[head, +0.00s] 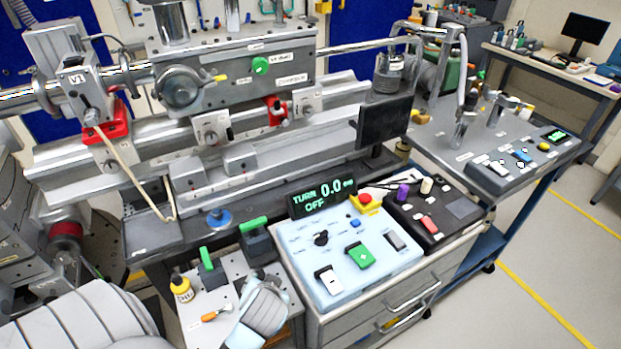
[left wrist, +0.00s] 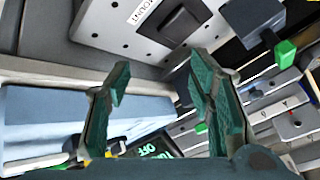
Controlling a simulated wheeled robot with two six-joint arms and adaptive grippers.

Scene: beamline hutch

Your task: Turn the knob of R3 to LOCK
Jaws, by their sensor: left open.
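No R3 label is readable, so I cannot tell which knob is R3's. In the head view, rail carriers with small knobs, such as the middle carrier (head: 211,131) and the right carrier (head: 307,101), sit on the long metal rail (head: 335,122). A black rotary knob (head: 320,239) is on the pale blue control panel (head: 337,283); its marks are too small to read. My left gripper (left wrist: 158,66) is open and empty in the left wrist view, with a display (left wrist: 152,148) reading OFF beyond its fingers. The gripper's fingers are not clear in the head view. No right gripper is visible.
A perforated plate (left wrist: 90,15) and a green-handled tool (left wrist: 285,52) are near my left gripper. Floor at the right is clear.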

